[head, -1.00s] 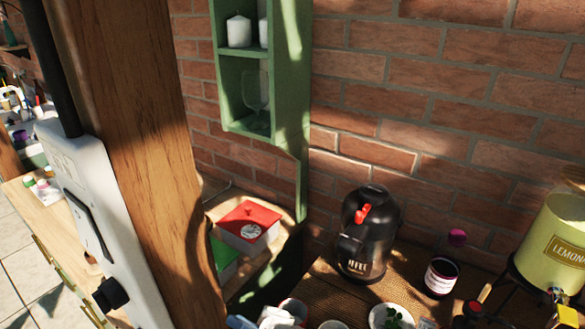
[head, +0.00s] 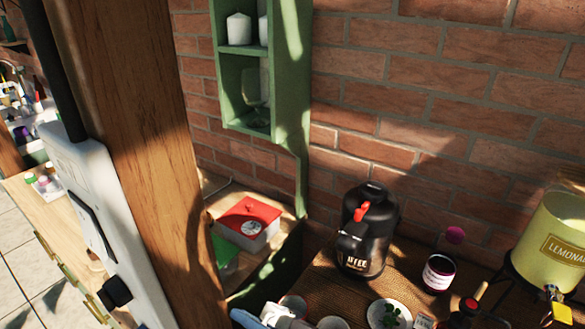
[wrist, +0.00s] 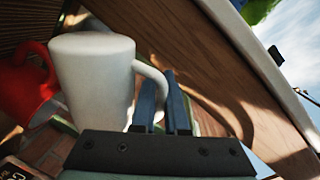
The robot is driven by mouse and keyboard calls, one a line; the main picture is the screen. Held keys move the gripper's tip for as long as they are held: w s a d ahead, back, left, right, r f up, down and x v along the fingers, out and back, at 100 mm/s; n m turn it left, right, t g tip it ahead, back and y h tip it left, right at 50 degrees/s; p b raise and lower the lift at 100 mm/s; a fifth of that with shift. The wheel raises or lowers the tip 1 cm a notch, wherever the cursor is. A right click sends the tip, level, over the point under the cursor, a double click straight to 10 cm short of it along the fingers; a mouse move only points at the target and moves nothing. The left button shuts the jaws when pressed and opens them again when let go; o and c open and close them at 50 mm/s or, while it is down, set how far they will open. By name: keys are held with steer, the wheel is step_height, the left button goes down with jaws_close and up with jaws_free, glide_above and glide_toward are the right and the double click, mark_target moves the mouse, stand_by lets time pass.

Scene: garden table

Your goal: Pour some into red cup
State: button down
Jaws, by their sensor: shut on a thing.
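In the wrist view a white mug (wrist: 92,85) is close in front of my gripper (wrist: 163,100). Its handle lies between the blue fingers, which are shut on it. The mug appears tilted relative to the surroundings; its contents are hidden. A red cup (wrist: 18,88) with a handle shows beyond it at the left edge, partly hidden by the mug. In the head view, pale and blue shapes at the bottom edge are cut off, and I cannot identify the red cup there.
A black coffee dispenser (head: 362,240) with a red tap stands on the wooden table. A dark jar (head: 438,274), a small plate (head: 375,318) with greens and a yellow lemonade dispenser (head: 552,232) are to its right. A green shelf (head: 290,80) hangs on the brick wall.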

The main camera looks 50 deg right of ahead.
steer(key=shift+r, duration=0.1)
steer(key=a+f+n+b, duration=0.1)
steer(key=b, duration=0.3)
steer(key=a+f+n+b, duration=0.1)
steer(key=f+n+b, duration=0.1)
steer(key=b, duration=0.2)
steer(key=a+f+n+b, duration=0.1)
steer(key=a+n+b, duration=0.1)
steer(key=b, duration=0.3)
steer(key=shift+s+f+t+h, duration=0.15)
steer(key=shift+s+t+h, duration=0.15)
steer(key=shift+s+h, duration=0.1)
steer(key=a+n+b, duration=0.1)
steer(key=a+r+n+b, duration=0.1)
steer(key=shift+s+r+n, duration=0.1)
steer(key=shift+r+n, duration=0.15)
steer(key=shift+n, duration=0.05)
steer(key=shift+a+b, duration=0.15)
steer(key=shift+b, duration=0.25)
stand_by(0.4)
